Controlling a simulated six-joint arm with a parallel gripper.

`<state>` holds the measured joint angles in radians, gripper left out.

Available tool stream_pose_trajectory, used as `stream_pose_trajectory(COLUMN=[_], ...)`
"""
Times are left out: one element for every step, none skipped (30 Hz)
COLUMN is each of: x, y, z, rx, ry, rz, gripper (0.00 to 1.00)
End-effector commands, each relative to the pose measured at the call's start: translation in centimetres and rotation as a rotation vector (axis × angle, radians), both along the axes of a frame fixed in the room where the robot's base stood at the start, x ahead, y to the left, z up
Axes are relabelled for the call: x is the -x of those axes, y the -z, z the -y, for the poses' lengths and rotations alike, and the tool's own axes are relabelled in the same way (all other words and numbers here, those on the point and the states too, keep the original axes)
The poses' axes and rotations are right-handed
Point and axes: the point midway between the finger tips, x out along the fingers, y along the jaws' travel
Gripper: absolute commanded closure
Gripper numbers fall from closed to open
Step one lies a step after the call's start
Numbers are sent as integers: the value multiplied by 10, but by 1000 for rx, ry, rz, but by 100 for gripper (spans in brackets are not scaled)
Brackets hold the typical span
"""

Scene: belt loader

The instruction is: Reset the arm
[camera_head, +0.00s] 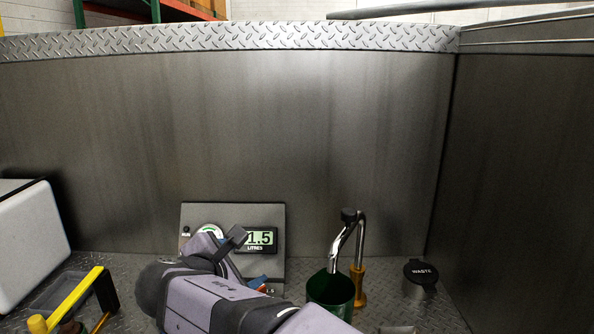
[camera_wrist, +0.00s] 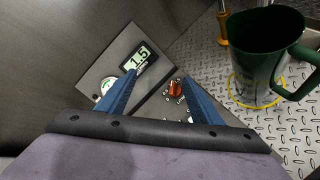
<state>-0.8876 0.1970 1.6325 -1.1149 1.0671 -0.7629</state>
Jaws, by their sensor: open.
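My gripper (camera_wrist: 160,77) is open in the wrist view, its two blue fingers apart with nothing between them. It points at the grey control panel (camera_wrist: 105,72), with an orange-red knob (camera_wrist: 175,88) seen between the fingers. In the head view my arm reaches in from the bottom and covers the lower part of the panel (camera_head: 195,213). The panel's display (camera_head: 260,240) reads 1.5 litres. A dark green jug (camera_head: 330,290) stands under the metal spout, apart from my gripper. The jug (camera_wrist: 255,50) is at upper right in the wrist view.
A curved metal spout (camera_head: 340,243) and an orange-gold post (camera_head: 358,285) stand by the jug. A lidded waste opening (camera_head: 420,271) is to the right. A yellow-handled item (camera_head: 75,298) and a white box (camera_head: 25,240) are at left. A tall metal wall rises behind.

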Motion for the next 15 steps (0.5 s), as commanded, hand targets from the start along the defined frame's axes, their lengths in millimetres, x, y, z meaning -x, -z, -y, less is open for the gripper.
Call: stream_pose_trajectory(x=[-3,-3,-4,-3,-3,-2,-1,1,3,5,7,10,13,16,22], y=[-31,-39,-49,-56,-63,-73,-79,-85,-94,-99,-105,-113,-119,-124,-127], z=[23,35,50,62,73,89,100,111,125,135,145,159,168,178,191], rx=[-69,-111,-168,-210,-252,-307,-347,-388,-441,-479,-518,-567,-604,-642,-689], ry=[67,106,158,197,238,292,333,373,425,464,505,557,596,634,694], rz=[7,11,18,23,30,40,45,53,66,74,84,97,107,117,123], gripper=[41,41,41,41,41,41,41,41,41,41,41,41,41,41,41])
